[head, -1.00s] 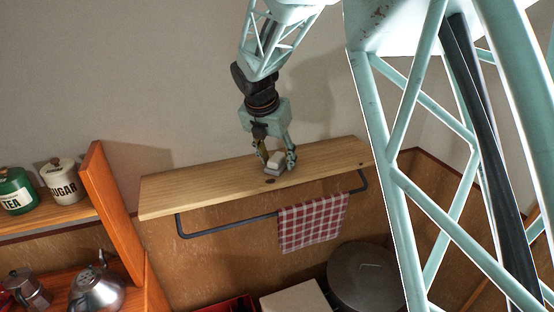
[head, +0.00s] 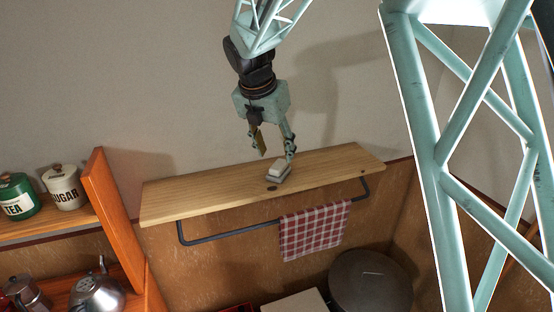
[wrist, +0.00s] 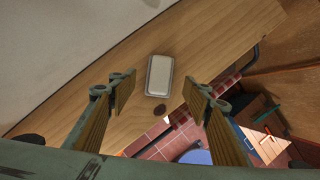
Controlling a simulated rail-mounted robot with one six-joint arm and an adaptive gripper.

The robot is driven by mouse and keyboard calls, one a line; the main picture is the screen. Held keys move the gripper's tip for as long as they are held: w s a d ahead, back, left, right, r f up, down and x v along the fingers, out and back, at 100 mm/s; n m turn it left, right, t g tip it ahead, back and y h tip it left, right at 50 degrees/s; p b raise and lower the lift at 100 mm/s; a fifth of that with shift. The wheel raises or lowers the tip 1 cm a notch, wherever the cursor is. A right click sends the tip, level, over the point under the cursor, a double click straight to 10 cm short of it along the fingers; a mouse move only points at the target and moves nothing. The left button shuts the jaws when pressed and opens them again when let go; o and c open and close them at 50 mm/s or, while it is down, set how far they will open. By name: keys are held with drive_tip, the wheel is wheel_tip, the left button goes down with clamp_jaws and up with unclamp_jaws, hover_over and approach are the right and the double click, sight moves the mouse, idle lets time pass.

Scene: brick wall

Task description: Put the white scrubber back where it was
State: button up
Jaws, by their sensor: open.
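The white scrubber (head: 279,172) rests on the wooden wall shelf (head: 205,193), right of its middle. In the wrist view the scrubber (wrist: 159,75) is a pale block with a grey rim, lying flat on the wood beyond my fingertips. My gripper (head: 275,155) is open and empty just above and behind it, with one finger to each side. The two fingers also show spread apart in the wrist view (wrist: 160,92). A dark round spot (head: 272,188) marks the shelf near its front edge, close to the scrubber.
A dark rail (head: 225,237) under the shelf holds a red checked towel (head: 314,231). An orange rack (head: 113,215) at left holds a green tea canister (head: 15,197), a sugar canister (head: 64,187) and a kettle (head: 97,295). A large lidded pot (head: 370,279) stands below right.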

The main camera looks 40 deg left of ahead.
drive_tip(key=v, duration=0.4)
drive_tip(key=shift+s+r, duration=0.1)
drive_tip(key=shift+r, duration=0.1)
idle(0.8)
